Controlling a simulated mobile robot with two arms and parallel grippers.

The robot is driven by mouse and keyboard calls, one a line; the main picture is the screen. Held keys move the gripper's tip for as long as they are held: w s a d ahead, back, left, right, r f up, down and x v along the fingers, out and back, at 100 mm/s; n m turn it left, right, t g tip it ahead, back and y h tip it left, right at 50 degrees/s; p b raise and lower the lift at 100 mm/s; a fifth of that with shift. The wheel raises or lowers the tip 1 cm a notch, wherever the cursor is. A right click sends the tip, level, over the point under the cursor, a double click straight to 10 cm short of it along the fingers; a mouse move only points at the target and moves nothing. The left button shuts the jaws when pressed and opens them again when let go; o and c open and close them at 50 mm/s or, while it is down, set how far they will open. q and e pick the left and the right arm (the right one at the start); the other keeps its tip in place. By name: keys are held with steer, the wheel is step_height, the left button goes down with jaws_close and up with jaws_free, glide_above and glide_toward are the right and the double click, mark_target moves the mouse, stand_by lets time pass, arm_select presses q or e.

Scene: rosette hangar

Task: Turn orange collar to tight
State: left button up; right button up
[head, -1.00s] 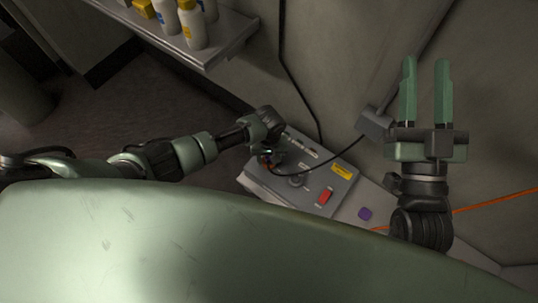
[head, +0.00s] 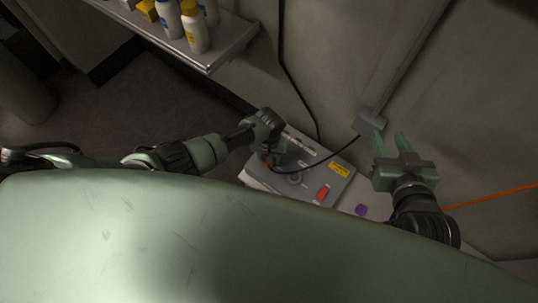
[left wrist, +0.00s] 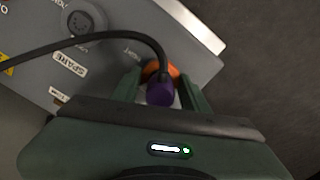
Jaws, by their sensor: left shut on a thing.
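The orange collar (left wrist: 152,67) sits on the grey panel box (head: 335,188), around the base of a purple plug (left wrist: 160,91) with a black cable. My left gripper (left wrist: 158,78) points down at the panel with one finger on each side of the collar, shut on it. The fingers and plug hide much of the collar. A printed label (left wrist: 132,52) is beside the collar, partly covered by the cable. In the head view my left gripper (head: 268,156) is at the box's left end. My right gripper (head: 391,146) is open and empty, right of the box.
The box has a round SPARE socket (left wrist: 82,21), a red switch (head: 322,193) and a yellow label (head: 340,169). A purple piece (head: 361,210) lies right of the box. A shelf with bottles (head: 232,45) is at upper left. An orange line (head: 490,198) runs at right.

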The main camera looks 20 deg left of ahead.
arm_select(q)
steer(key=m+p, duration=0.1)
steer(key=m, duration=0.4)
steer(key=shift+s, duration=0.1)
steer(key=m, duration=0.3)
steer(key=shift+m+p, duration=0.3)
steer(key=shift+p, duration=0.05)
steer(key=shift+m, duration=1.8)
arm_select(e)
steer(key=s+d+f+g+h, duration=0.1)
steer(key=s+d+f+g, duration=0.2)
steer(key=s+f+g, duration=0.2)
steer(key=shift+s+f+h, duration=0.3)
steer(key=shift+s+f, duration=0.6)
steer(key=shift+s, duration=0.45)
steer(key=shift+g, duration=0.3)
arm_select(q)
steer(key=o, duration=1.4)
arm_select(e)
steer(key=shift+s, duration=0.1)
